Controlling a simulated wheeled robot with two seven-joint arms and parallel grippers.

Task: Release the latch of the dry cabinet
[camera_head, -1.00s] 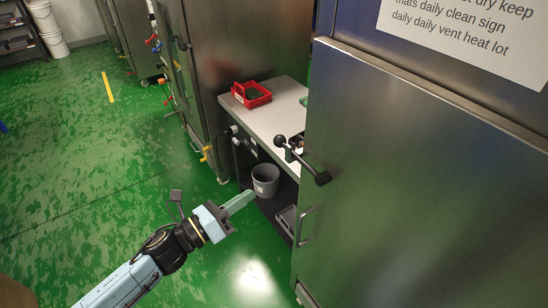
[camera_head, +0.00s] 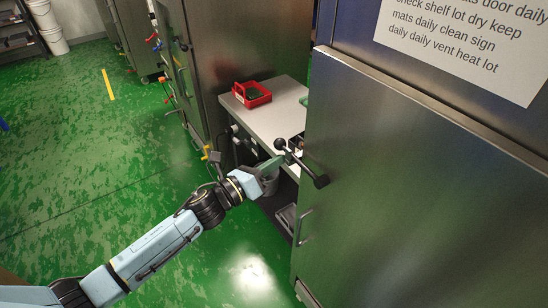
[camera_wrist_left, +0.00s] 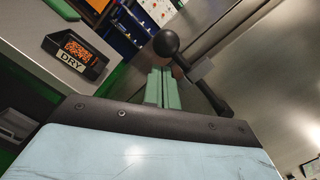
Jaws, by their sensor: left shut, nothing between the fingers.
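The dry cabinet (camera_head: 420,190) is the large steel cabinet at the right in the head view. Its latch (camera_head: 308,170) is a dark bar with a round black knob at the upper left end, on the door's left edge. My left gripper (camera_head: 278,161) is shut and empty, its green fingers close to the knob end. In the left wrist view, the fingers (camera_wrist_left: 163,88) lie just below and left of the black knob (camera_wrist_left: 166,43). Whether they touch the latch I cannot tell. My right gripper is not in view.
In the left wrist view a black box marked DRY (camera_wrist_left: 76,58) sits on a surface. Green floor is clear at the left.

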